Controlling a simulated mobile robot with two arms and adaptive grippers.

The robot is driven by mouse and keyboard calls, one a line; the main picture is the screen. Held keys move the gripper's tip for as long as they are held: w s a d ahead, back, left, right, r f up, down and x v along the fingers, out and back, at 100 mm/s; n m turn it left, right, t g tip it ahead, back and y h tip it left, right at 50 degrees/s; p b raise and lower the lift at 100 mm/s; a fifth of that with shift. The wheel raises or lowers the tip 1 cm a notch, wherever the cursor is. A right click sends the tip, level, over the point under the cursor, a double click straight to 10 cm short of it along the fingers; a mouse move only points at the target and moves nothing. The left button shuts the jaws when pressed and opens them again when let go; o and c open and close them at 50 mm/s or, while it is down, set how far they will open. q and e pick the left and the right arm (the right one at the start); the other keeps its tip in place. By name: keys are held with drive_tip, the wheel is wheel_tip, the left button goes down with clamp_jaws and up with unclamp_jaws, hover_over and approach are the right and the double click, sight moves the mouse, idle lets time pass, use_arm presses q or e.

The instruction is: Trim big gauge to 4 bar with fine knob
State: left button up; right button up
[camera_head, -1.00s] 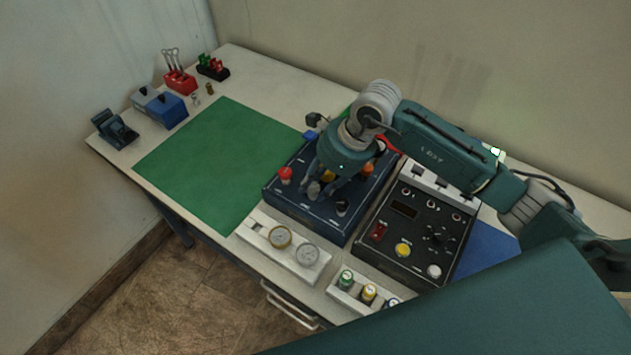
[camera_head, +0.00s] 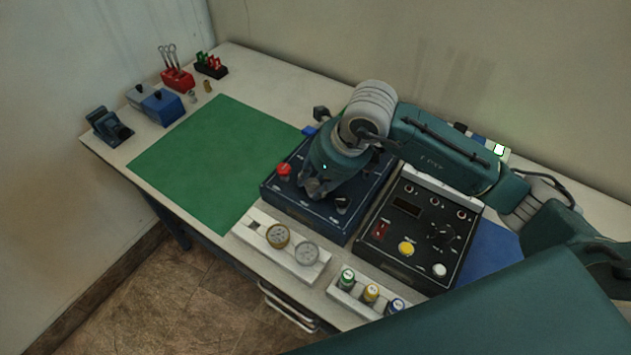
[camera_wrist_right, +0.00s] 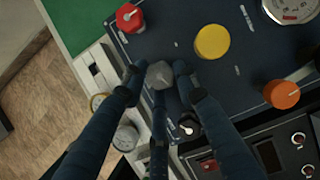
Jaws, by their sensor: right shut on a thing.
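My right gripper (camera_head: 313,190) is over the dark blue panel (camera_head: 285,203). In the right wrist view my right gripper (camera_wrist_right: 158,85) has its fingers closed around a grey faceted knob (camera_wrist_right: 160,73), whose top shows between them. The big gauge (camera_wrist_right: 292,9) is a white dial with red on it, cut off by the top right edge of that view; its needle cannot be read clearly. In the head view the gauge is hidden behind my right arm. My left gripper is out of view.
A red knob (camera_wrist_right: 129,17), a yellow knob (camera_wrist_right: 212,41), an orange knob (camera_wrist_right: 281,94) and a black knob (camera_wrist_right: 189,125) surround the gripper on the panel. A white rack (camera_head: 262,217) with two small gauges and a black control box (camera_head: 405,230) stand close. The green mat (camera_head: 210,155) is clear.

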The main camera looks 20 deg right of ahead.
drive_tip(key=o, duration=0.9)
drive_tip(key=shift+w+r, duration=0.4)
drive_tip(key=shift+r, duration=0.05)
drive_tip(key=shift+o, duration=1)
drive_tip(key=shift+s+f, duration=0.1)
drive_tip(key=shift+f, duration=0.15)
drive_tip(key=v, duration=1.2)
